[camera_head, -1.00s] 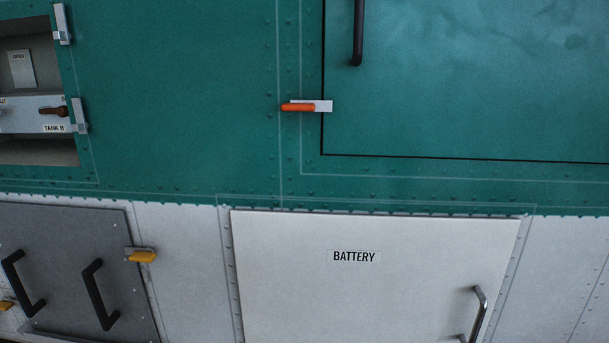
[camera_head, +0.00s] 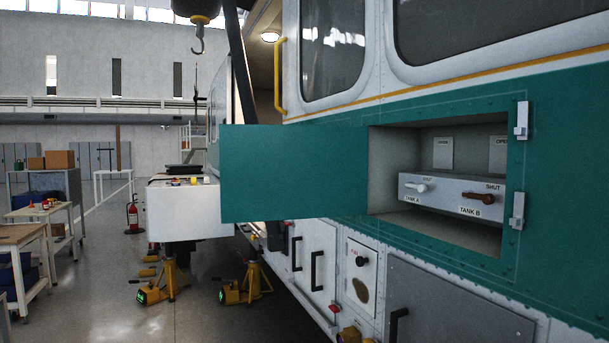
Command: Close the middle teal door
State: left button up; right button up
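The teal door (camera_head: 285,172) stands wide open, swung out to the left of its compartment in the helicopter's side. The open compartment (camera_head: 388,165) shows a panel with a TANK A lever (camera_head: 417,188) with a white handle and a TANK B lever (camera_head: 478,197) with a dark reddish handle. Two silver latches, an upper one (camera_head: 521,120) and a lower one (camera_head: 517,210), sit on the compartment's right edge. The door's hinge side is at the compartment's left edge. Neither of my grippers shows in the head view.
Below are a grey panel (camera_head: 440,290) with a black handle and white doors (camera_head: 315,262). Yellow jacks (camera_head: 165,282) stand on the floor. The floor between (camera_head: 100,280) is clear.

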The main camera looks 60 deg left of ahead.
aim_at(268, 173)
jog(key=j+z, duration=0.1)
jog(key=j, duration=1.05)
jog(key=j+z, duration=0.15)
jog(key=j, duration=0.95)
jog(key=k+j+z, duration=0.15)
jog(key=j, duration=1)
jog(key=k+j+z, duration=0.15)
jog(key=j, duration=0.95)
jog(key=k+z, duration=0.05)
